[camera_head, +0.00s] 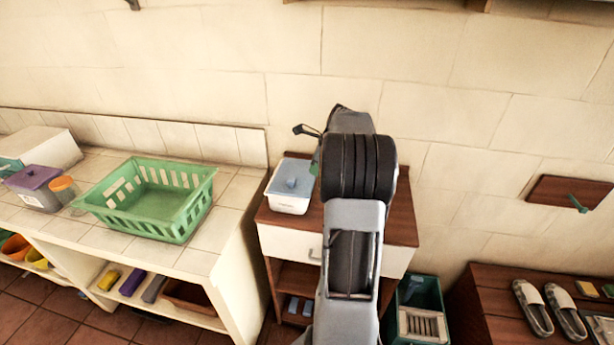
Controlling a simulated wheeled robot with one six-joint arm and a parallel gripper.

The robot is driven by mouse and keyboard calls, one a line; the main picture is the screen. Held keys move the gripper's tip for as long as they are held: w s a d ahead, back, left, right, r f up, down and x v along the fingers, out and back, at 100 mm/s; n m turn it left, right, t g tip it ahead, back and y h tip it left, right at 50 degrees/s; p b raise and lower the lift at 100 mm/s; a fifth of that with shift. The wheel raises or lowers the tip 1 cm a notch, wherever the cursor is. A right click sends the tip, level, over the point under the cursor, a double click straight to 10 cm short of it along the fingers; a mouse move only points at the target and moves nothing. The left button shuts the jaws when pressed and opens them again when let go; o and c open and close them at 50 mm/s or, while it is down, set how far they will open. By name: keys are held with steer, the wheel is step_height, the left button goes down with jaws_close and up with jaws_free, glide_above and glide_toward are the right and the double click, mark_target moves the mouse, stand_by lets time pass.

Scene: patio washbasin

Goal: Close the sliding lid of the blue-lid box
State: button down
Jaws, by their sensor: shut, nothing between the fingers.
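The blue-lid box (288,205) is a small white tub on the left part of the brown top of a small cabinet. Its pale blue lid (293,172) lies on top and has a raised grip near the middle. A pale strip shows along the near left of the top; I cannot tell how far the lid is open. My arm stands just right of the box and partly covers its right side.
A tiled counter stands left with a green basket (178,228), a purple-lidded tub (34,188) and an orange-lidded jar (63,190). The cabinet top (402,215) looks bare right of my arm. A dark green crate (428,295) stands below right, beside a bench with shoes (533,306).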

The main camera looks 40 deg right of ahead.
steer(key=a+v, duration=0.1)
steer(key=v, duration=0.4)
steer(key=t+y+b, duration=0.3)
steer(key=b, duration=0.2)
glide_toward(303, 187)
steer(key=w+a+f, duration=0.1)
steer(key=w+a, duration=0.1)
steer(key=w+a+f, duration=0.1)
steer(key=f, duration=0.1)
steer(key=shift+w+a+f+p, duration=0.15)
steer(key=shift+w+a+p, duration=0.2)
steer(key=shift+w+a+f, duration=0.1)
steer(key=shift+w+a, duration=0.35)
steer(key=shift+w, duration=0.15)
steer(key=shift+p, duration=0.3)
